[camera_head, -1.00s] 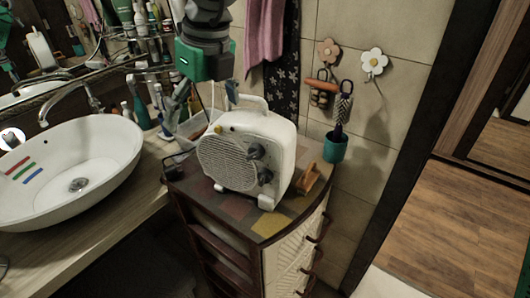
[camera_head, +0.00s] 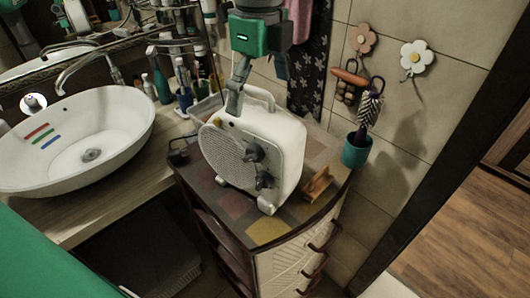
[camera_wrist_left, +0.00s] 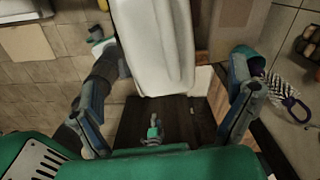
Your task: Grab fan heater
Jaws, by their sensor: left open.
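The white fan heater (camera_head: 285,140) stands upright on the cabinet top, its round grille and two dark knobs facing front and its carry handle (camera_head: 262,94) on top. My left gripper (camera_head: 256,90) is above the heater, pointing down, with its fingers spread at about the height of the handle. One finger is in front of the handle and the other is behind it. In the left wrist view the heater's white body (camera_wrist_left: 155,45) lies between the two open fingers of the gripper (camera_wrist_left: 172,70). No grip on the handle shows. My right gripper cannot be made out.
The cabinet (camera_head: 240,215) has a patchwork top. An orange-brown object (camera_head: 317,184) lies right of the heater, and a teal cup (camera_head: 356,150) with a brush is on the wall side. Bottles (camera_head: 185,90) and the white basin (camera_head: 85,140) are to the left.

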